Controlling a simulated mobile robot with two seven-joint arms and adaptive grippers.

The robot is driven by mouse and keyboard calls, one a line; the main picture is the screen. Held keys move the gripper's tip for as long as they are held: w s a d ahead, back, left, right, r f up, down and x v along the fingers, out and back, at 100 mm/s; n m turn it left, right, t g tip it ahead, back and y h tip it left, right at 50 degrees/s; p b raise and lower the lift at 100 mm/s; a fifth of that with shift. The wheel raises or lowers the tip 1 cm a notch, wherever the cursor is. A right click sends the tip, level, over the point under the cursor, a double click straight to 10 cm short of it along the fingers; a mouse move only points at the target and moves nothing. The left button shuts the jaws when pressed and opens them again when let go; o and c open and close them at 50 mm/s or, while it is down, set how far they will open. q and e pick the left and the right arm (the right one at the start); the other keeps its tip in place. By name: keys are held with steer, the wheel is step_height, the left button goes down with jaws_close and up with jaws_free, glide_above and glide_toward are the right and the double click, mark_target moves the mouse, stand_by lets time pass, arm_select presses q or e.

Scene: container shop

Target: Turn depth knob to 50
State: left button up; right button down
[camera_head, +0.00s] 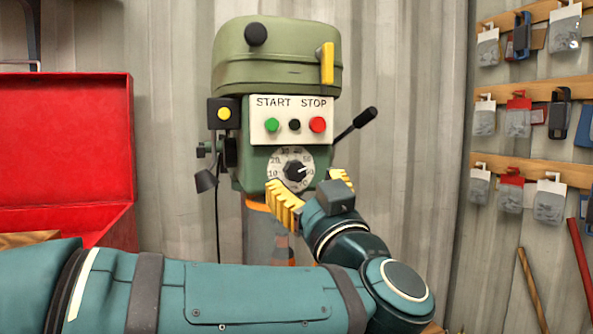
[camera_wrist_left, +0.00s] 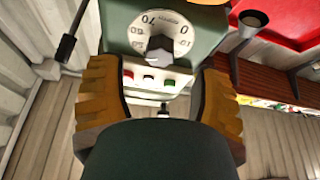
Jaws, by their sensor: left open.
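The depth knob (camera_head: 294,170) is a dark knob on a round white numbered dial (camera_head: 276,163) on the front of the green drill press. Its white mark points right and slightly up, near the 50. In the left wrist view the knob (camera_wrist_left: 162,54) shows upside down, between the fingers and beyond their tips. My left gripper (camera_head: 313,190) is open and empty just in front of the dial's lower right. One yellow finger is below the dial and the other to its right. In the wrist view the gripper (camera_wrist_left: 158,75) faces the dial. My right gripper is not in view.
Above the dial is a panel (camera_head: 271,103) with green, black and red buttons. A black lever (camera_head: 355,135) sticks out to the right and a small lamp (camera_head: 206,180) hangs at left. A red toolbox (camera_head: 65,140) stands at left. Packets hang on wooden racks (camera_head: 530,90) at right.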

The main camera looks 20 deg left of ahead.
mark_target(297, 172)
arm_select(q)
steer(key=shift+x, duration=2.15)
jaws_close()
